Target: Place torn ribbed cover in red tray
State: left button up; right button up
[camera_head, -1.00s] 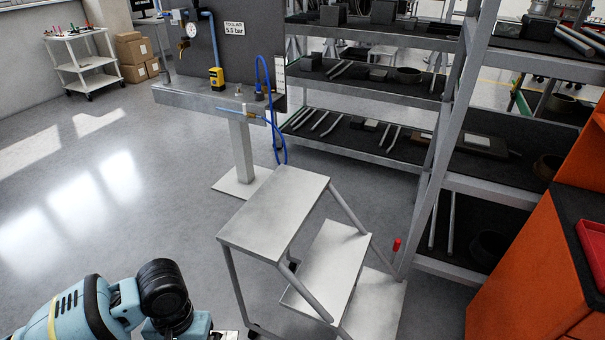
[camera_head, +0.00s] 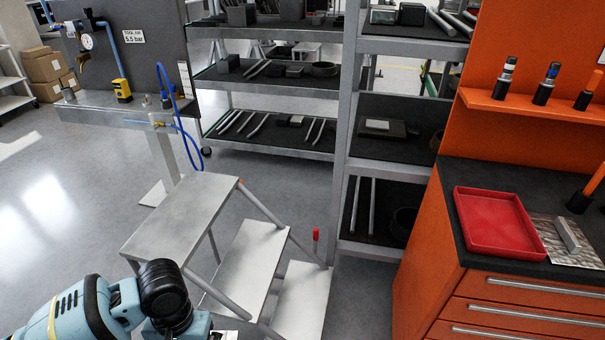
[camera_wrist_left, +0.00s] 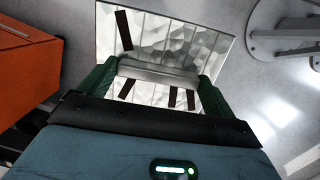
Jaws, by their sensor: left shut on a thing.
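The torn ribbed cover (camera_wrist_left: 180,40) is a shiny silver, crinkled sheet with ribs and several dark slits. The red tray (camera_head: 492,220) lies on the dark top of the orange cabinet at the right, and looks empty. My right gripper is not in view.
A grey step stool (camera_head: 185,215) stands between my left arm and the orange cabinet (camera_head: 430,240). A mottled grey sheet with a bar (camera_head: 568,235) lies right of the tray. Shelving (camera_head: 350,130) stands behind. Open floor lies at the left.

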aim_at(488, 224)
jog(key=l+z, duration=0.25)
jog(key=l, duration=0.55)
jog(key=i+l, duration=0.1)
jog(key=l, duration=1.45)
jog(key=i+l+z, duration=0.1)
jog(key=l, duration=0.65)
